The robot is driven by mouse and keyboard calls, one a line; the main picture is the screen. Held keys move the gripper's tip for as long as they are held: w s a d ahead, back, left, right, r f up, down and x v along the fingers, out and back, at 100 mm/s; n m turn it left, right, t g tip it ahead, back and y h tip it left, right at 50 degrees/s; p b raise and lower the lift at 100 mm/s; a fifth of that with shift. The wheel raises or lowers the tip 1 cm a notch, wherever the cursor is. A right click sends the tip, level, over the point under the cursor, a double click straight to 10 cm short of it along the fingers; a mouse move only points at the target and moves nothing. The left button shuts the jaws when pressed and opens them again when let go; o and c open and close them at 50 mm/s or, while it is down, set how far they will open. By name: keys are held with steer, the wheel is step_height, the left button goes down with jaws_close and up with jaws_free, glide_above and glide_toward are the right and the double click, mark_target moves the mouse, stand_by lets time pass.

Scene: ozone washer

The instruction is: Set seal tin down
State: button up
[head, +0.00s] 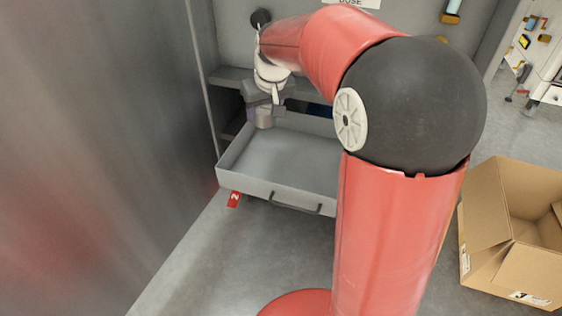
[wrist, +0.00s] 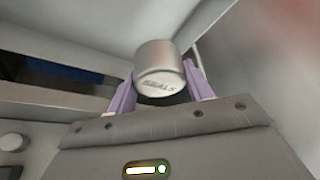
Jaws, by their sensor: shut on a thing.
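The seal tin (wrist: 158,68) is a small silvery-grey cylinder with "SEALS" on the end that faces the wrist camera. My gripper (wrist: 158,85) is shut on it, with one purple finger on each side. In the head view the tin (head: 264,117) is small, below my gripper (head: 263,104) at the back left of an open grey drawer tray (head: 280,165). I cannot tell whether the tin touches the tray floor.
The tray has raised walls, a dark front handle (head: 296,204) and a red tag (head: 234,200) marked 2. Its visible floor is bare. A metal wall (head: 90,130) stands close on the left. An open cardboard box (head: 515,230) is at the right.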

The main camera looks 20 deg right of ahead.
mark_target(265, 163)
step_height(265, 163, down, 16)
steer(key=b, duration=0.3)
steer(key=shift+f+b, duration=0.2)
steer(key=shift+b, duration=0.1)
steer(key=o, duration=1)
steer(key=shift+r, duration=0.1)
